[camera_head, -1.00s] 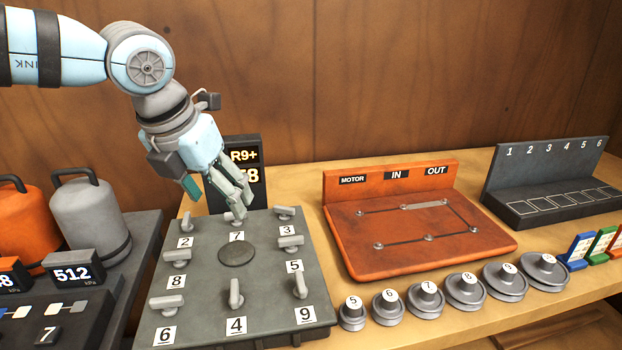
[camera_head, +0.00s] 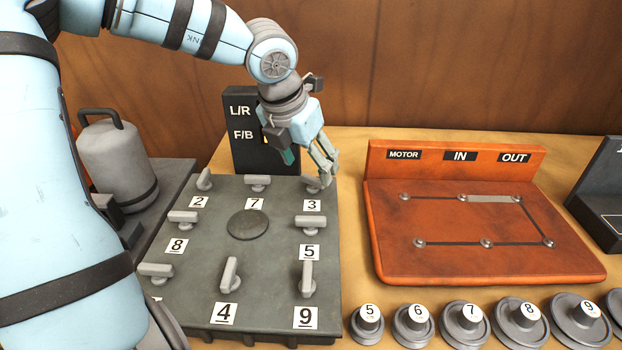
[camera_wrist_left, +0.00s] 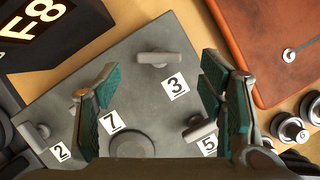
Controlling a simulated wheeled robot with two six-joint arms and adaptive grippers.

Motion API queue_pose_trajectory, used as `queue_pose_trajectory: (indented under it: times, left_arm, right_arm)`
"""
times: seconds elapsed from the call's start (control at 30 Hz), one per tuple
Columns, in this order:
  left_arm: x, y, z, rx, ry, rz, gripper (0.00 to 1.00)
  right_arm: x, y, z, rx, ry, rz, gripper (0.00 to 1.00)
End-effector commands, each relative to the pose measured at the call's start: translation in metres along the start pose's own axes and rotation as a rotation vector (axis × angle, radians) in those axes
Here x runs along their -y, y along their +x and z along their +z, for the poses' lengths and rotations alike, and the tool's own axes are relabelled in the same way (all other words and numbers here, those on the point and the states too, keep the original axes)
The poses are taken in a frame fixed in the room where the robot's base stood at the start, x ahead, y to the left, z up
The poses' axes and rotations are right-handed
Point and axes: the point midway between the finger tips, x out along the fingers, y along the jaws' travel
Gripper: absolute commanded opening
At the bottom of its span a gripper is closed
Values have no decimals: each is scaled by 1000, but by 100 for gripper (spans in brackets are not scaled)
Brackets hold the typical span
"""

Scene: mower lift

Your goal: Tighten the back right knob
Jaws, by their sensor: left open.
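The grey plate (camera_head: 205,285) bears several grey knobs with number labels around a round disc (camera_head: 248,225). The knob at the back right corner, labelled 3, (camera_head: 316,183) is partly hidden by my left gripper in the head view. It shows whole in the left wrist view (camera_wrist_left: 160,59), lying between and ahead of the fingers, apart from them. My left gripper (camera_head: 328,172) is open and empty, just above this knob. The knob labelled 7 (camera_head: 257,182) is at the back middle and the knob labelled 5 (camera_head: 309,222) is nearer the front on the right side. My right gripper is not in view.
A dark display (camera_head: 243,150) marked L/R and F/B stands behind the plate. An orange board (camera_head: 450,265) is to the right, with several numbered pulleys (camera_head: 415,325) in front. A grey tank (camera_head: 118,165) is at the left. A strip of bare table separates plate and board.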

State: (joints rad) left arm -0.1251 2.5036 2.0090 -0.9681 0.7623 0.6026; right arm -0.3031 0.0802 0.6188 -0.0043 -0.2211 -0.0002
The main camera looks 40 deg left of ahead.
Motion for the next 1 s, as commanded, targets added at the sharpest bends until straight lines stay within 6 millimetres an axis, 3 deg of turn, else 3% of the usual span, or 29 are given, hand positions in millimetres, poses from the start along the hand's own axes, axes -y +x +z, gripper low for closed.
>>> queue_pose_trajectory:
  times: [0.03,0.2,0.53,0.83,1.0]
  left_arm:
    - [0,13,-2,-3,-1,-1,63]
    - [-1,35,-1,0,-2,0,63]
    - [-1,39,0,1,-2,0,62]
    - [-1,38,0,1,-3,0,15]
    - [-1,38,0,1,2,-3,15]
  right_arm:
    - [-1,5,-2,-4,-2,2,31]
    - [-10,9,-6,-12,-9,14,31]
    - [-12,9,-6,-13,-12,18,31]
    - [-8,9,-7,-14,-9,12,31]
    - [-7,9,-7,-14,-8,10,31]
